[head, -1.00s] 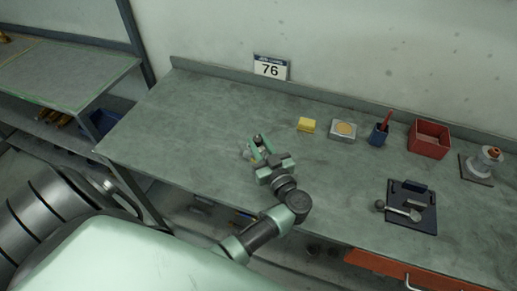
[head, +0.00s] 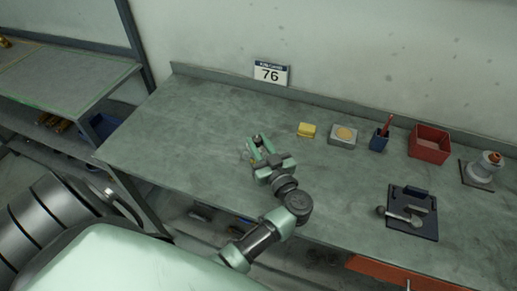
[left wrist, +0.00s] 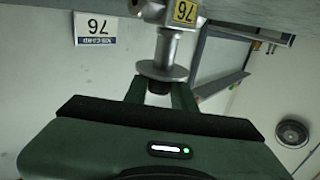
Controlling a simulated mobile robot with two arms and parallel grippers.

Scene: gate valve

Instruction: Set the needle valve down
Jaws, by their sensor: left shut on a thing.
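The needle valve (left wrist: 160,48) is a grey metal body with a round flange and a yellow tag reading 76. It shows in the left wrist view, which is upside down. My left gripper (left wrist: 159,87) is shut on its stem end, below the flange in that picture. In the head view my left gripper (head: 260,146) is low over the left-middle of the grey-green workbench (head: 190,115), and the fingers mostly hide the valve. I cannot tell whether the valve touches the bench top. My right gripper is not in view.
A sign reading 76 (head: 270,73) stands at the back edge. The bench's left part is clear.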

